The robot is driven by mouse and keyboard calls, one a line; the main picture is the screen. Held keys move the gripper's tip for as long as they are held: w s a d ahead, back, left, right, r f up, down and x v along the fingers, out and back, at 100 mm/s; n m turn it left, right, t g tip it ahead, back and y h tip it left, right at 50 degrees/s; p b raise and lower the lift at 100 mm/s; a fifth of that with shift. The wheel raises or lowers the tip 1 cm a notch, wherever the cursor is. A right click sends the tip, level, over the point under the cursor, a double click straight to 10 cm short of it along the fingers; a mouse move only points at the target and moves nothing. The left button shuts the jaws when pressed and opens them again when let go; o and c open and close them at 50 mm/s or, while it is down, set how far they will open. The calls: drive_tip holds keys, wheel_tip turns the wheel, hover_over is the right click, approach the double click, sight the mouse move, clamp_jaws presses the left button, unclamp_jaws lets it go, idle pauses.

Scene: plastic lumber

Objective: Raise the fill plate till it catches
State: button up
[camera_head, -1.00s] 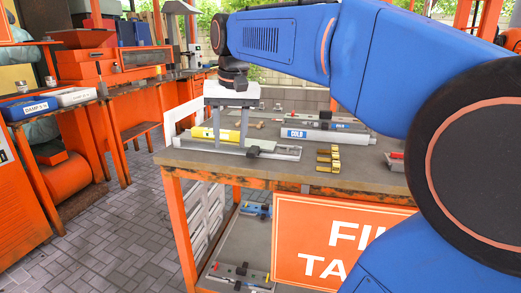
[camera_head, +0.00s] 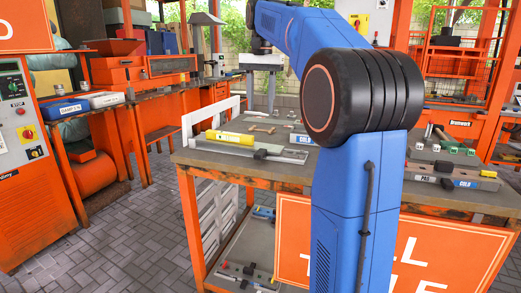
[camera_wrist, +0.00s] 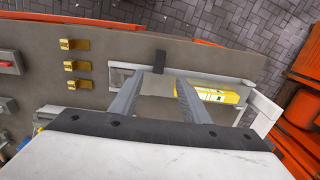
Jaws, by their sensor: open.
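A long grey fixture (camera_head: 225,146) lies on the worktable, with a yellow labelled cylinder (camera_head: 229,138) along it and a dark block-like handle (camera_head: 262,153) at its front edge. I cannot tell for sure which part is the fill plate. My gripper (camera_head: 260,98) hangs raised above the table, behind the fixture in the head view, fingers down and apart. In the wrist view my gripper (camera_wrist: 158,88) is open and empty. The dark handle (camera_wrist: 160,60) shows just beyond the fingertips, and the yellow cylinder (camera_wrist: 215,96) lies to the right, partly behind a finger.
Several brass brackets (camera_wrist: 76,65) stand on the table left of the fingers in the wrist view. Paved floor (camera_head: 130,225) is open left of the table. Another fixture (camera_head: 455,176) sits at the right.

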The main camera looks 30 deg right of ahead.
sight(259, 153)
drive_tip(key=f, duration=1.5)
drive_tip(key=shift+w+a+f, duration=0.15)
drive_tip(key=shift+a+f, duration=0.05)
drive_tip(key=shift+f, duration=0.2)
